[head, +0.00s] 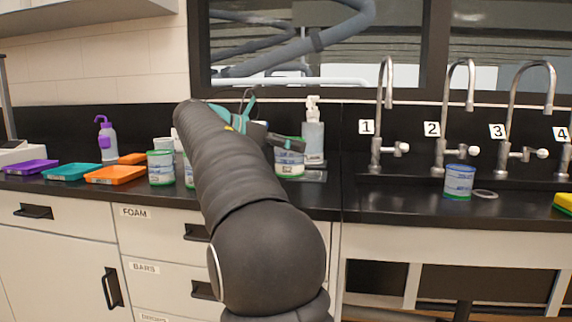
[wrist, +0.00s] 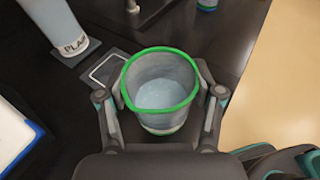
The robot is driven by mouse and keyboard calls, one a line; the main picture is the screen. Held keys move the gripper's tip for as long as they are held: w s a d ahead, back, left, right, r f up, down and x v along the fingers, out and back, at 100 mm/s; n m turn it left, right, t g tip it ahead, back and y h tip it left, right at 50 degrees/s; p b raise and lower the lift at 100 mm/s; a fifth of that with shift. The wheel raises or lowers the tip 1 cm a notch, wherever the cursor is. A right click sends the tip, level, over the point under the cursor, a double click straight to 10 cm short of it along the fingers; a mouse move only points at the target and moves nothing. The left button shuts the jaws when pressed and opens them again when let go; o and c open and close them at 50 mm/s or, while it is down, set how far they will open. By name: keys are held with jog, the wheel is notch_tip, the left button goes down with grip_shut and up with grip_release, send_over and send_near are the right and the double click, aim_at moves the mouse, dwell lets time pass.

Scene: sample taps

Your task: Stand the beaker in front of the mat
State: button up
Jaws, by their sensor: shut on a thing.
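The beaker (wrist: 160,126) has a green rim and pale grey walls. In the wrist view it stands upright between the two fingers of my gripper (wrist: 160,94), which is shut on its sides. In the head view the beaker (head: 290,168) shows below my gripper (head: 287,144), partly covered. The mat (wrist: 106,68) is dark grey with a pale square outline. It lies close to the beaker, at its upper left in the wrist view, and the beaker hides part of it. I cannot tell whether the beaker's base touches the counter.
A pump bottle (head: 313,138) stands just behind the mat. Several other beakers (head: 160,168) and coloured trays (head: 116,174) are on the left. The counter's front edge is near.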

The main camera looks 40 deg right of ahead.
aim_at(287, 161)
jog(key=shift+w+a+f, duration=0.2)
jog(key=shift+w+f, duration=0.05)
jog(key=shift+f, duration=0.05)
jog(key=shift+s+f+b, duration=0.1)
jog(key=shift+f+b, duration=0.55)
jog(key=shift+f, duration=1.2)
jog(key=o, duration=1.6)
jog(key=shift+f, duration=0.15)
jog(key=p+v, duration=0.2)
jog(key=v, duration=1)
